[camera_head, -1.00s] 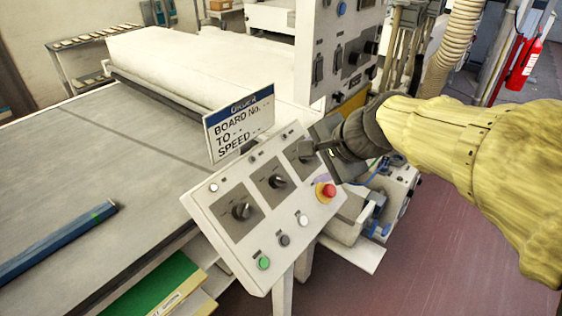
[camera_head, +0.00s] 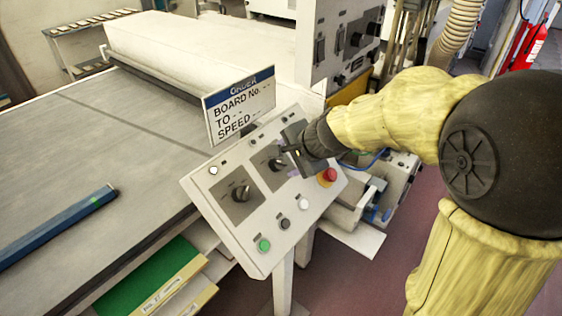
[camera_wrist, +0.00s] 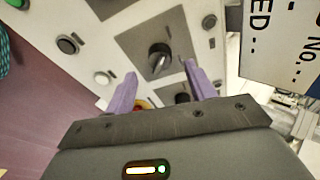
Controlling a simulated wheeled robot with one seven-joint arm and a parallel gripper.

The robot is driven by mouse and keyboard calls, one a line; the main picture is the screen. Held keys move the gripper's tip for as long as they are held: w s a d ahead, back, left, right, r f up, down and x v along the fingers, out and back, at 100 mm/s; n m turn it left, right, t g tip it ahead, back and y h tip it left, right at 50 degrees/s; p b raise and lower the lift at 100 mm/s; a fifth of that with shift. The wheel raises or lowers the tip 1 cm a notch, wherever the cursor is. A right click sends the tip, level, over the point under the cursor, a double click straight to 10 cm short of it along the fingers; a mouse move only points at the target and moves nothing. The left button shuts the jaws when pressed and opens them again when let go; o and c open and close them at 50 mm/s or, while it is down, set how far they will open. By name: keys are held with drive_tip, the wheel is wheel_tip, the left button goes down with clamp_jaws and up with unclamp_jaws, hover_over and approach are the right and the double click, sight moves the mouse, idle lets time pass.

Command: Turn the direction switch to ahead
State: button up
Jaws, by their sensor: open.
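A white slanted control panel (camera_head: 222,222) carries a row of dark rotary knobs on grey plates. The left knob (camera_head: 241,191) is in clear view. The middle knob (camera_head: 276,164) sits just left of my gripper (camera_head: 287,150), which hides the right knob in the head view. In the wrist view, the middle knob (camera_wrist: 160,57) lies ahead of and between the purple fingertips of my gripper (camera_wrist: 161,73). The fingers are apart and hold nothing. The right knob (camera_wrist: 182,98) is partly hidden nearer the gripper body. The knob labels are too small to read.
A red stop button (camera_head: 327,176) is close below my gripper. Green (camera_head: 264,245), dark (camera_head: 285,223) and white (camera_head: 303,204) buttons line the panel's lower edge. A display sign (camera_head: 240,105) stands behind the panel. A tall switch cabinet (camera_head: 322,75) rises beyond it.

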sight(281, 162)
drive_tip(key=x, duration=0.5)
drive_tip(key=shift+b, duration=0.3)
drive_tip(key=shift+s+r, duration=0.1)
drive_tip(key=shift+d, duration=0.1)
drive_tip(key=c, duration=1)
